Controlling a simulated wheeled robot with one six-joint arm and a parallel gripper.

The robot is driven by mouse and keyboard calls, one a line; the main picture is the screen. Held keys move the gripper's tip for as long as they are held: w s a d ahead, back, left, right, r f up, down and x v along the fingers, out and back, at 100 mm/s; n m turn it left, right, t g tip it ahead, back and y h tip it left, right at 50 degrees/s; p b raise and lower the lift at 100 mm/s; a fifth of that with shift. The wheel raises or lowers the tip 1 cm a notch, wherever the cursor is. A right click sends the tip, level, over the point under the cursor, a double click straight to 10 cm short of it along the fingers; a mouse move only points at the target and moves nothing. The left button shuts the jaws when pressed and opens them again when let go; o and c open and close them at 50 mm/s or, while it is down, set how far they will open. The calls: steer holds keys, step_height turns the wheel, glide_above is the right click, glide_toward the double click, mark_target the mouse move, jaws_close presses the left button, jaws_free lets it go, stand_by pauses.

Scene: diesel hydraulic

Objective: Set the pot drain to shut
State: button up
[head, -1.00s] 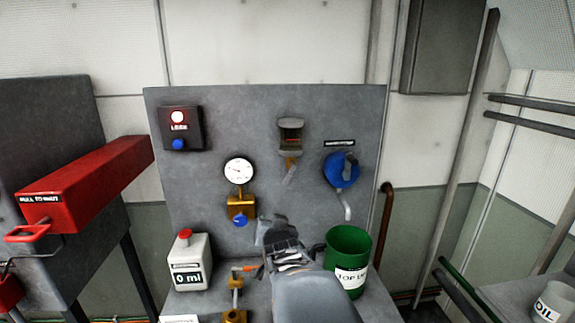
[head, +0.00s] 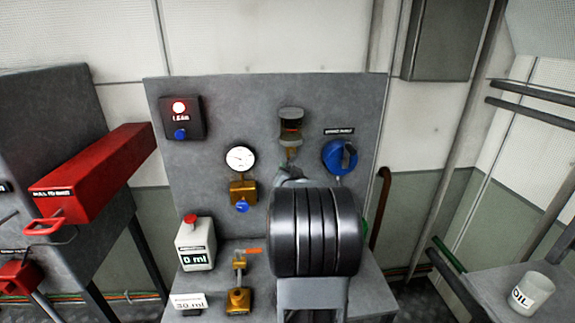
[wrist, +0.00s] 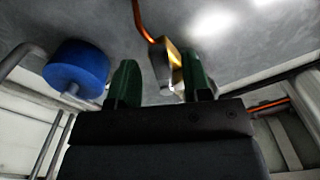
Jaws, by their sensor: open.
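A small glass-bodied pot (head: 291,125) is fixed high on the grey panel, with its lower fitting just above my arm. Its drain lever cannot be made out in the head view, where my arm covers the area below. In the wrist view, my gripper (wrist: 160,75) has its two green fingers apart. A brass and silver fitting (wrist: 168,68) shows between and beyond the fingertips, close to the right finger. I cannot tell whether a finger touches it. An orange-brown line (wrist: 142,22) runs from it.
A blue rotary handle (head: 340,156) is right of the pot. A gauge (head: 240,158) and a lamp box (head: 182,118) are to the left. A white bottle (head: 195,245) and a brass valve (head: 238,298) stand on the bench. A green container is mostly hidden behind my arm.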

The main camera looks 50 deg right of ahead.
steer(key=shift+p+x, duration=0.3)
steer(key=shift+x, duration=0.95)
steer(key=shift+c, duration=0.3)
jaws_close()
